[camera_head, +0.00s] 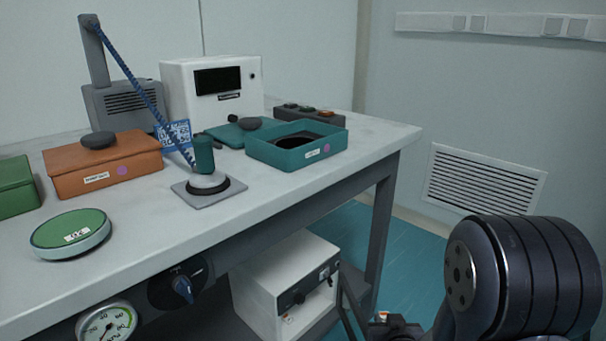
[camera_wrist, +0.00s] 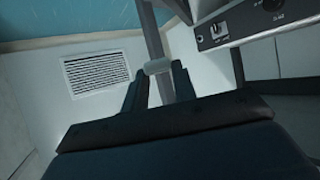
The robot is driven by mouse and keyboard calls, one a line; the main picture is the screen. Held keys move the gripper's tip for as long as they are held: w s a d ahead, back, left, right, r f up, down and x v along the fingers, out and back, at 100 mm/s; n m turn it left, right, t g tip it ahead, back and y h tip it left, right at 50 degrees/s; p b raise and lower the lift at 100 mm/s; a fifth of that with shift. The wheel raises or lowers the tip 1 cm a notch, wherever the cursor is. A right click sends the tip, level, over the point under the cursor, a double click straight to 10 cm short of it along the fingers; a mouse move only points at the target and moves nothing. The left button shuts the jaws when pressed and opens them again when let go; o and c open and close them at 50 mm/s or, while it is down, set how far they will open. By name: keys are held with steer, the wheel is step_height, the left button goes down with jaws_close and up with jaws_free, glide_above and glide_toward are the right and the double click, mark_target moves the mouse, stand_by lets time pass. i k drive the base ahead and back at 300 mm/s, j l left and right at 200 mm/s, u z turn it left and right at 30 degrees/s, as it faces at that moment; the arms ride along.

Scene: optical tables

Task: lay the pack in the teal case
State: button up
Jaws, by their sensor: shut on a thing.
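The teal case (camera_head: 265,155) stands open on the table towards its right end, with a dark hollow inside and a label and purple dot on its front. Its teal lid (camera_head: 228,137) with a dark knob appears to lie behind it to the left. In the wrist view my gripper (camera_wrist: 157,72) is shut on a small pale piece, taken as the pack (camera_wrist: 157,66), held between the fingertips. The gripper is away from the case, low beside the table. In the head view my arm is at the lower right, and I cannot make out the pack clearly.
An orange case (camera_head: 140,170), a green case (camera_head: 14,190) and a round green-topped dish (camera_head: 70,232) stand on the table (camera_head: 130,262). A lamp-like stand (camera_head: 95,55) with a blue cord rises behind. A white unit (camera_head: 275,285) sits below. Floor to the right is open.

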mark_target(297, 144)
steer(key=i+l+u, duration=0.15)
steer(key=l, duration=0.3)
steer(key=i+l+u, duration=0.15)
steer(key=l, duration=0.25)
steer(key=l+u, duration=0.1)
steer(key=l, duration=0.35)
steer(key=i, duration=0.05)
